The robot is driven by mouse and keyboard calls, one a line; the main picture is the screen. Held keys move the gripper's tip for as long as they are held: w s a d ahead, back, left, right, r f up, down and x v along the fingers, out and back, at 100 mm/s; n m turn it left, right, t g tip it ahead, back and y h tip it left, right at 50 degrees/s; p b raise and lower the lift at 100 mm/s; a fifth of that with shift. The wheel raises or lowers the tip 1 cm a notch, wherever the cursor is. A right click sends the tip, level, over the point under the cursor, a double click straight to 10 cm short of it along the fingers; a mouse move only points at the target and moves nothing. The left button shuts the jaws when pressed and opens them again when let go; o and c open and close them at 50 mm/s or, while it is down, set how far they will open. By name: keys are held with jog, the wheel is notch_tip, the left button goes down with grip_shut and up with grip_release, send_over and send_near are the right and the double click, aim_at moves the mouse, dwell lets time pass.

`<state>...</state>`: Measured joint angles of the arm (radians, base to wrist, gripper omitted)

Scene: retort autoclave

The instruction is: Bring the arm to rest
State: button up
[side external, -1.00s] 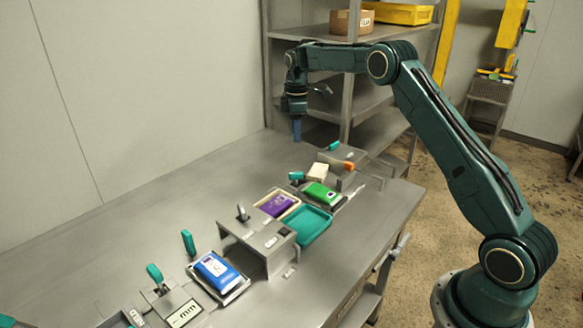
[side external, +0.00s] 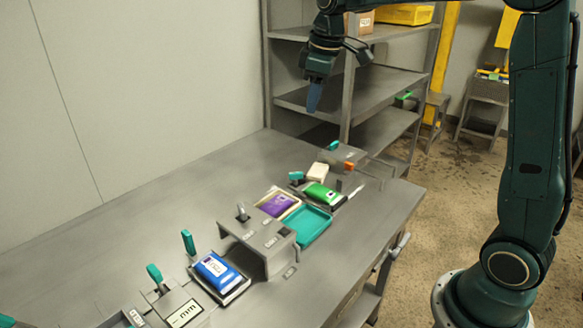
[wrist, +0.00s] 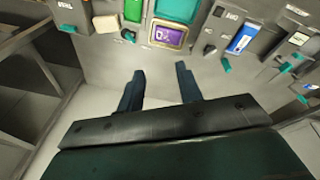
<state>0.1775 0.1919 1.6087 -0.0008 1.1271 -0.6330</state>
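My gripper (side external: 314,95) is raised high above the far end of the steel table, in front of the shelf rack. In the wrist view its two fingers (wrist: 160,84) are spread apart with nothing between them. The gripper is clear of every object. Below on the table (side external: 120,235) lie a blue pouch (side external: 214,268) on a metal tray, a purple pouch (side external: 276,205) in a cream tray and a green pouch (side external: 320,194) on a dark holder. An empty teal tray (side external: 307,225) sits beside the purple pouch.
A metal bridge-like stand (side external: 262,246) and several teal-handled levers (side external: 188,241) rise from the table. A shelf rack (side external: 345,100) with a yellow bin (side external: 404,13) and a cardboard box stands behind. The table's left side is bare.

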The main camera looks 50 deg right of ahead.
jog(key=s+a+f+m+t, duration=0.1)
jog(key=s+a, duration=0.3)
jog(key=s, duration=0.9)
jog(key=s+a+f+m+t, duration=0.2)
jog(key=s+a+m, duration=0.2)
jog(key=s, duration=0.9)
jog(key=shift+s, duration=0.35)
jog(key=shift+f, duration=0.1)
